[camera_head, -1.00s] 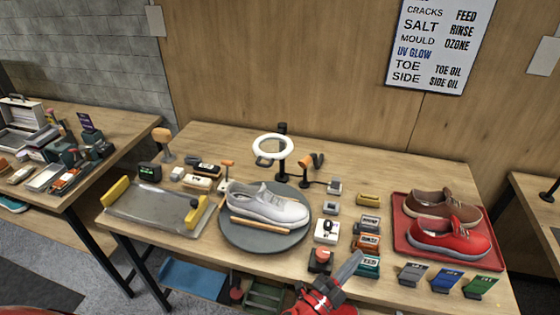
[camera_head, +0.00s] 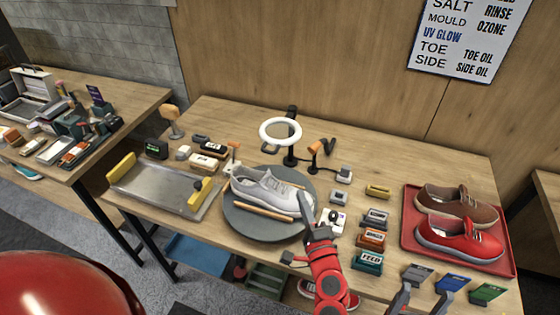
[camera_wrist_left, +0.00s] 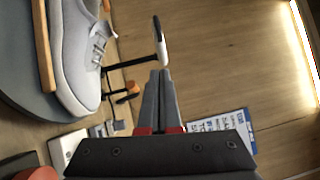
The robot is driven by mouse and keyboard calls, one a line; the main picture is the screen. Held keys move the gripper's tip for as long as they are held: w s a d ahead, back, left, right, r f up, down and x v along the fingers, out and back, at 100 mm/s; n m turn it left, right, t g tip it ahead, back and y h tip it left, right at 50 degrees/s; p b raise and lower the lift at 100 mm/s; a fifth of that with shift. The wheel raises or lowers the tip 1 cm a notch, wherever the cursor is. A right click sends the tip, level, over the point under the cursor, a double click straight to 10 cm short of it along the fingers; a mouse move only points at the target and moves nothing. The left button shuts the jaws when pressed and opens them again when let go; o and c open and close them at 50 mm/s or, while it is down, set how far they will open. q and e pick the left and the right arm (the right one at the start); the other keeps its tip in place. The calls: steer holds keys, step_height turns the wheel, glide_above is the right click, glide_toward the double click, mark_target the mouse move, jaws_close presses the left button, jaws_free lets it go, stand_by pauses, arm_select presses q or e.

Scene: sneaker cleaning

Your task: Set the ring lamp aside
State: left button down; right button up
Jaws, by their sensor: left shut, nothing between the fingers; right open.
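The ring lamp (camera_head: 281,131) is a white ring on a dark upright stand, standing behind the grey round turntable (camera_head: 240,226). In the left wrist view the lamp (camera_wrist_left: 160,42) shows nearly edge-on, just beyond the fingertips. My left gripper (camera_head: 305,198) is shut and empty, above the right side of the turntable by the toe of the white sneaker (camera_head: 262,190). It is apart from the lamp in the head view. Its closed fingers show in the left wrist view (camera_wrist_left: 160,78). My right gripper (camera_head: 410,293) is open at the table's front edge, partly cut off by the frame.
An orange-headed tool (camera_head: 315,147) stands close right of the lamp. Small boxes (camera_head: 370,238) line the table right of the turntable. A red tray (camera_head: 408,235) holds a brown and a red shoe. A metal tray (camera_head: 150,200) lies left. Bare table lies behind the lamp.

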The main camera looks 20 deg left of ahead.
arm_select(q)
steer(key=s+a+p+x, duration=0.1)
steer(key=p+x, duration=0.5)
steer(key=x, duration=0.6)
steer(key=shift+a+r, duration=0.2)
steer(key=shift+a, duration=0.65)
steer(key=shift+w, duration=0.1)
steer(key=shift+a, duration=0.1)
